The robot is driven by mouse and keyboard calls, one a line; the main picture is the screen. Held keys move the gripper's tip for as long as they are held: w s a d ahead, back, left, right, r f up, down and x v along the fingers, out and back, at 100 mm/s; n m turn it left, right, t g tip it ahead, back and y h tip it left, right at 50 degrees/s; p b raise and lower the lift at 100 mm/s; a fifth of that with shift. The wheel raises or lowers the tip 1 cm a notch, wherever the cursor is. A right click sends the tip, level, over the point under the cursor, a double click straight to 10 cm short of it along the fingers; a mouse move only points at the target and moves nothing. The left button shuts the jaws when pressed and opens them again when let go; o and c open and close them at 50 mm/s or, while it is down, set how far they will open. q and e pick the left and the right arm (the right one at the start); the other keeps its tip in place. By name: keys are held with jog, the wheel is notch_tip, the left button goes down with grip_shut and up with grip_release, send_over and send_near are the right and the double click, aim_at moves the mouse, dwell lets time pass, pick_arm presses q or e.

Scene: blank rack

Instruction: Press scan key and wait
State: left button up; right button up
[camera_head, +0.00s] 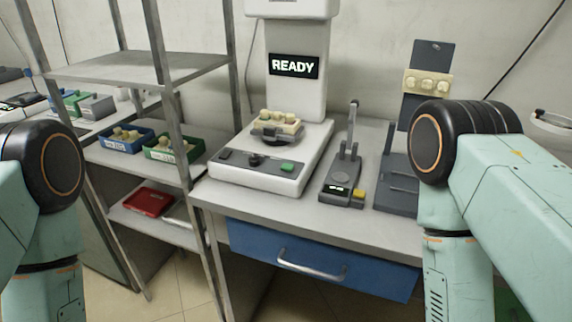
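A white scanner (297,70) stands on the bench, and its screen (293,65) reads READY. On its base (262,183) sits a dark round holder (276,136) with a cream block carrying several rounded pieces (278,120). A green key (288,167) is on the front right of the base, with a dark knob (256,160) and a small dark button (225,154) to its left. No finger touches the green key. Only links of my two arms show, at the left and right edges; both grippers are out of view.
A small grey device with an upright lever and a yellow key (358,194) stands right of the scanner. Behind my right arm, a dark stand holds a cream block (427,82). A metal rack (140,68) with blue and green trays (174,149) is at left. A blue drawer (318,262) is below.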

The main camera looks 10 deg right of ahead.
grip_shut()
dwell(1.3)
